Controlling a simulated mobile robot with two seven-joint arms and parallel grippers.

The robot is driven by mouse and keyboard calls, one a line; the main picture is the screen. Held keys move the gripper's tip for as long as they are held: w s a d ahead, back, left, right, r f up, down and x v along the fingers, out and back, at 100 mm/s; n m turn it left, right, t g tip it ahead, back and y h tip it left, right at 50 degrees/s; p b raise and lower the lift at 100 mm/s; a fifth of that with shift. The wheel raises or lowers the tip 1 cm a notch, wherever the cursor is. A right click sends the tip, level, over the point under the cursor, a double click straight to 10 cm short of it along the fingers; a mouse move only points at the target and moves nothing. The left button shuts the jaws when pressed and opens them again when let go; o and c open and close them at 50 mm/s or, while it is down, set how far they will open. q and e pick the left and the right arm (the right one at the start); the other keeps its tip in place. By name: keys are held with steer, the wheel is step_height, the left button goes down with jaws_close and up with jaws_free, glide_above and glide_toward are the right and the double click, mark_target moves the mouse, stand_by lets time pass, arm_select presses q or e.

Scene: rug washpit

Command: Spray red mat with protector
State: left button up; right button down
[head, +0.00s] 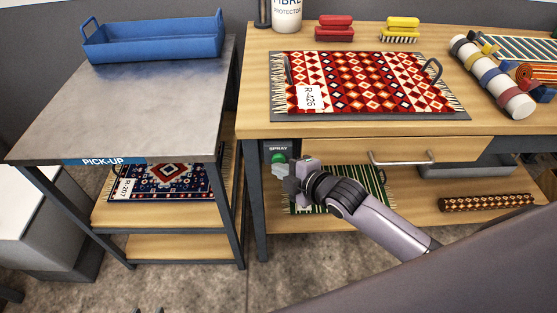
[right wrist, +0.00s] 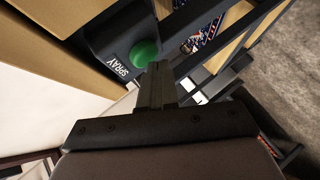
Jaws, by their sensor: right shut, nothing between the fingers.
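The red patterned mat (head: 350,88) tagged R-426 lies flat on a grey tray (head: 455,115) with dark handles, on the wooden bench. A white fibre protector container (head: 287,14) stands behind it, its top cut off. A green button (head: 279,157) on a dark box labelled SPRAY (head: 277,148) sits under the bench's left front. My right gripper (head: 292,180) is shut and empty, just below and right of the button. In the right wrist view, the fingertips (right wrist: 157,70) are close to the green button (right wrist: 145,53); contact cannot be told. My left gripper is not seen.
Red (head: 334,28) and yellow (head: 402,30) brushes lie behind the mat. A strapped white roll (head: 492,75) is at right. A drawer handle (head: 402,158) juts out right of my gripper. A PICK-UP table (head: 150,105) with a blue bin (head: 155,40) stands left.

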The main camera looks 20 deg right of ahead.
steer(key=shift+w+d, duration=0.2)
steer(key=shift+w, duration=0.3)
stand_by(1.7)
steer(key=shift+s+r, duration=0.1)
steer(key=shift+s, duration=0.05)
steer(key=shift+s+a+p, duration=0.3)
steer(key=shift+s+p, duration=0.35)
steer(key=shift+s, duration=0.15)
steer(key=s+p, duration=0.1)
steer(key=s, duration=0.1)
steer(key=s+a+p, duration=0.1)
steer(key=s, duration=0.2)
steer(key=shift+a+p, duration=0.2)
steer(key=shift+p, duration=0.2)
